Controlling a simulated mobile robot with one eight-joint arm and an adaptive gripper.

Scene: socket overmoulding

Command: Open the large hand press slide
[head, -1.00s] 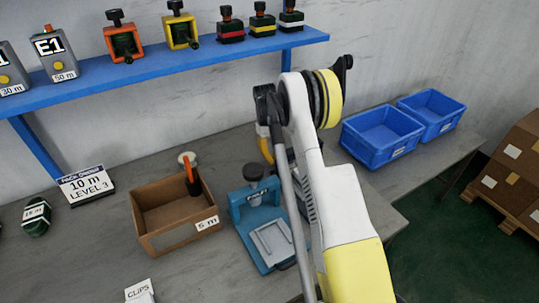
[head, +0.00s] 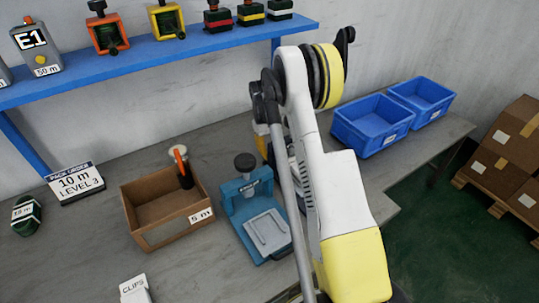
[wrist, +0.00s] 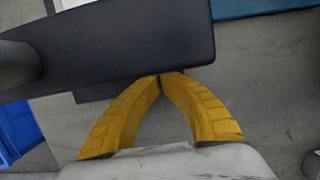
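A blue-teal hand press (head: 228,207) with a dark knob and a pale grey sliding plate (head: 268,232) stands on the grey bench, left of my arm. Contact with the slab cannot be told.
A cardboard box (head: 150,232) marked 5 m, holding an orange-handled tool, stands left of the teal press. Two blue bins (head: 372,150) stand at the back right. A blue shelf (head: 170,55) with several small devices runs along the wall. Cartons (head: 510,150) stand on a pallet at right.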

